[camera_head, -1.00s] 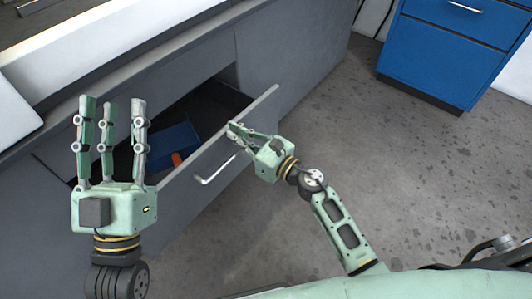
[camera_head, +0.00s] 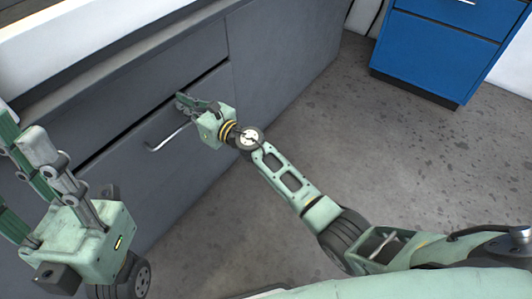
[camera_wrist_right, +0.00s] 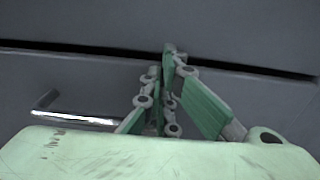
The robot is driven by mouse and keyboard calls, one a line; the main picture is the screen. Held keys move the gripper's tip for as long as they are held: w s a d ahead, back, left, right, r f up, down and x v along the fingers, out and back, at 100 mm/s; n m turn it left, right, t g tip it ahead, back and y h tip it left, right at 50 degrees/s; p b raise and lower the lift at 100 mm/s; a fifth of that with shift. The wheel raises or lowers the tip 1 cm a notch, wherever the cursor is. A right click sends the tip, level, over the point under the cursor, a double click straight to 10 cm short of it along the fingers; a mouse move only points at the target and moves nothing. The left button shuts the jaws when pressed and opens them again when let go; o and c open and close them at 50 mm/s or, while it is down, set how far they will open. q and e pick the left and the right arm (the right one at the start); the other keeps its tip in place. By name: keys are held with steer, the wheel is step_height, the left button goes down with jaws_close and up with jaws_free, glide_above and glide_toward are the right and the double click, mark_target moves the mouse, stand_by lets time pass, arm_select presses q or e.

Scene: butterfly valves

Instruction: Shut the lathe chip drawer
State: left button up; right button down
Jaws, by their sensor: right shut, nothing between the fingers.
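The grey chip drawer (camera_head: 120,180) is in the lathe cabinet, with its front close to the cabinet face. A thin dark gap runs along its top edge, and it also shows in the right wrist view (camera_wrist_right: 30,75). Its metal handle (camera_head: 168,137) is left of my right gripper (camera_head: 188,102). That gripper is shut and empty, its fingertips at the drawer front near the top edge; the right wrist view shows them in front of the gap. My left gripper (camera_head: 40,180) is at the left edge with its fingers spread, clear of the drawer. The drawer's inside is hidden.
The grey cabinet (camera_head: 275,70) continues to the right of the drawer. A blue drawer cabinet (camera_head: 435,50) stands at the upper right. The speckled floor (camera_head: 370,160) between them is clear.

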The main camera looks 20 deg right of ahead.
steer(key=shift+w+r, duration=0.1)
steer(key=shift+r, duration=0.25)
